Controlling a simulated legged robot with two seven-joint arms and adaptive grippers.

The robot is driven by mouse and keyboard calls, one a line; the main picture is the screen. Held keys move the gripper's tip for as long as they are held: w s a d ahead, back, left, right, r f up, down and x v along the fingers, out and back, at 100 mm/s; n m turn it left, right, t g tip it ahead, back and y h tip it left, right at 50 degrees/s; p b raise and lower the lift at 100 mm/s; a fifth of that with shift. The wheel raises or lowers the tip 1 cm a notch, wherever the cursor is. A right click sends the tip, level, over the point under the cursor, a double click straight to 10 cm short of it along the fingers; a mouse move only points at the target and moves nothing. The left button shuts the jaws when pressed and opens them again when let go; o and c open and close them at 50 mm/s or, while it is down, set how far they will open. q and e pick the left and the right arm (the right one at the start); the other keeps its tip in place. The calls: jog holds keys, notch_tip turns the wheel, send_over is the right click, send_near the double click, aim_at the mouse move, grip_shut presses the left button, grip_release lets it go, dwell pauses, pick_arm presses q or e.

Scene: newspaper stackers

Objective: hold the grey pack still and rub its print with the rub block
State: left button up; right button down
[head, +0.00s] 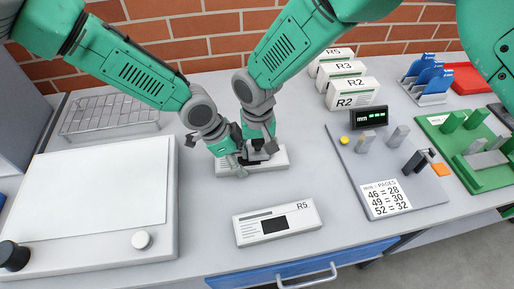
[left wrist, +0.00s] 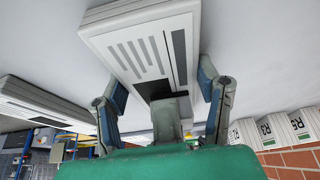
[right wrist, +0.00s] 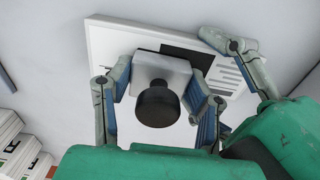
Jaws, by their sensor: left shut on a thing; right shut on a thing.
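The grey pack (head: 230,167) lies flat on the table below both grippers. Its printed lines show in the left wrist view (left wrist: 138,55) and its dark print patch is partly covered. My left gripper (head: 226,152) is shut on the pack, its fingers on opposite long sides. My right gripper (head: 259,148) is shut on the rub block (right wrist: 172,72), a light grey block with a dark round knob (right wrist: 157,104). The block sits over the dark print patch (right wrist: 200,58) and appears to touch it; the exact contact is hidden.
Another pack marked R5 (head: 278,222) lies in front. A white board (head: 105,190) and wire rack (head: 110,115) are left. Upright packs (head: 352,94), a small display (head: 370,117) and a grey fixture plate (head: 425,187) are right. Brick wall (head: 210,35) behind.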

pick_arm(q)
jog(key=shift+d+r, duration=0.1)
jog(key=shift+d, duration=0.35)
pick_arm(e)
jog(key=shift+s+d, duration=0.2)
jog(key=shift+d, duration=0.45)
pick_arm(q)
jog(key=shift+a, duration=0.1)
pick_arm(e)
jog(key=shift+w+d+r, duration=0.1)
jog(key=shift+w+d, duration=0.1)
jog(key=shift+d, duration=0.45)
pick_arm(q)
jog(key=shift+a, duration=0.1)
pick_arm(e)
jog(key=shift+w+d, duration=0.2)
jog(key=shift+d, duration=0.45)
jog(key=shift+r, duration=0.15)
notch_tip(320, 180, up, 7)
pick_arm(q)
jog(key=o, duration=1.4)
